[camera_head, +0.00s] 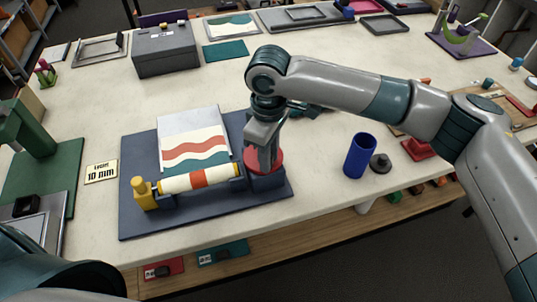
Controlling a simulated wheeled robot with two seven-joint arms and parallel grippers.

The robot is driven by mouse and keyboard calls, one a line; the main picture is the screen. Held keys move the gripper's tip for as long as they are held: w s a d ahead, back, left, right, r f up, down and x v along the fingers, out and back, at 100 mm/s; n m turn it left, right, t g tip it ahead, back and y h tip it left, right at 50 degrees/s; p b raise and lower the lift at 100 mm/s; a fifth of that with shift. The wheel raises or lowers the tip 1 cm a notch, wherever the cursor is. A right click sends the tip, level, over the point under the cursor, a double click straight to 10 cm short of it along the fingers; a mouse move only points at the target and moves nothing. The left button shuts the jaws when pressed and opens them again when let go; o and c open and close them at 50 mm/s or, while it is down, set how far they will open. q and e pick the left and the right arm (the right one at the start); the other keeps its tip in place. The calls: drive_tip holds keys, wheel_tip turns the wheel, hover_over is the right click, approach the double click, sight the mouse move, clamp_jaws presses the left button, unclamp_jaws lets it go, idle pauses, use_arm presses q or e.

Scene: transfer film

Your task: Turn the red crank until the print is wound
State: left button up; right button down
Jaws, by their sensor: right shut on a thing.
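The print winder is a dark blue base (216,220) on the table. A striped print (196,147) with red and teal waves lies on its sloped plate and runs down to a white roller with an orange band (199,179). The red crank (268,168) is a round red part at the roller's right end. My right gripper (266,160) points down over it and is shut on the crank; its fingers hide the held part. My left arm shows only at the bottom left corner, and its gripper is not in view.
A yellow post (144,194) stands at the roller's left end. A "10 mm" card (101,171) lies left of the base. A blue cylinder (359,156) and a dark knobbed disc (380,162) stand to the right. A grey box (164,49) stands behind. Bare table lies between base and cylinder.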

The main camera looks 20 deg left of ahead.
drive_tip(key=shift+r, duration=0.1)
drive_tip(key=n, duration=0.2)
drive_tip(key=w+d+n+p, duration=0.1)
drive_tip(key=n, duration=0.1)
drive_tip(key=shift+p, duration=0.3)
drive_tip(key=n, duration=0.1)
drive_tip(key=w+n, duration=0.1)
drive_tip(key=n, duration=0.2)
drive_tip(key=shift+w+d+n+p, duration=0.15)
drive_tip(key=shift+w+n+p, duration=0.15)
drive_tip(key=shift+n+p, duration=0.1)
drive_tip(key=n, duration=0.1)
drive_tip(key=w+n, duration=0.1)
drive_tip(key=n, duration=0.1)
drive_tip(key=shift+w+n, duration=0.1)
drive_tip(key=shift+n, duration=0.2)
drive_tip(key=shift+w+a+n, duration=0.15)
drive_tip(key=shift+w+n, duration=0.2)
drive_tip(key=shift+n, duration=0.75)
drive_tip(key=shift+w+a+n, duration=0.1)
drive_tip(key=shift+w+n, duration=0.25)
drive_tip(key=shift+n, duration=0.75)
drive_tip(key=c, duration=1.5)
unclamp_jaws()
